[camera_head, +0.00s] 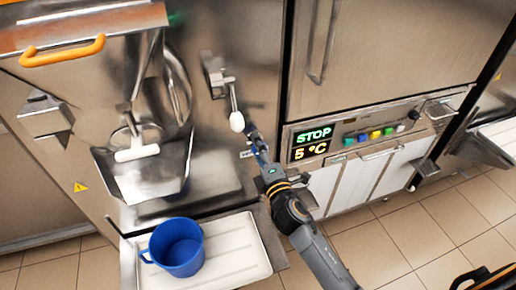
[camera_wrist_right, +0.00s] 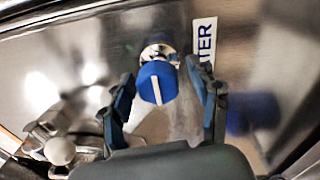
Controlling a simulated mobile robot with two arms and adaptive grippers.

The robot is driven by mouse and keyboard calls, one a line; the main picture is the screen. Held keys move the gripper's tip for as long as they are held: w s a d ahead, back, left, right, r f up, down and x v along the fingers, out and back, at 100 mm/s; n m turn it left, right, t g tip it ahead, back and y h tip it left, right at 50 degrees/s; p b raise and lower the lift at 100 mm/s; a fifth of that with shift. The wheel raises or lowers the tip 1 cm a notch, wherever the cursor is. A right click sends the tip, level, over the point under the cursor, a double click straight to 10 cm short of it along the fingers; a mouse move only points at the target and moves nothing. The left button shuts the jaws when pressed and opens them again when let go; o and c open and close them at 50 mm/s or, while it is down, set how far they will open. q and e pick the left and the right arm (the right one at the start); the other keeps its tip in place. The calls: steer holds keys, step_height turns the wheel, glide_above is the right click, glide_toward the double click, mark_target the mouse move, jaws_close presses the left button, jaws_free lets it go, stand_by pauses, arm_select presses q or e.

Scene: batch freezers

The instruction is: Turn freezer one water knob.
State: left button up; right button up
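The water knob (camera_wrist_right: 157,82) is a round blue knob with a pale bar across its face, on a metal stem against the freezer's steel front. A white label ending in "TER" (camera_wrist_right: 204,55) is beside it. My right gripper (camera_wrist_right: 160,87) is open, with one finger on each side of the knob and visible gaps. I cannot tell how deep the fingertips reach. In the head view my right gripper (camera_head: 257,142) is at the steel front, just below a white-tipped lever (camera_head: 236,120); the knob is hidden there. My left gripper is not in view.
A blue mug (camera_head: 177,247) stands on a white tray (camera_head: 237,254) below the metal spout. A panel (camera_head: 314,143) reading "STOP 5 °C" is right of my gripper. An orange handle (camera_head: 62,52) is at upper left. The tiled floor at lower right is mostly clear.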

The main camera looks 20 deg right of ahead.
steer(key=s, duration=1.2)
steer(key=shift+d+f, duration=0.2)
steer(key=shift+d, duration=0.05)
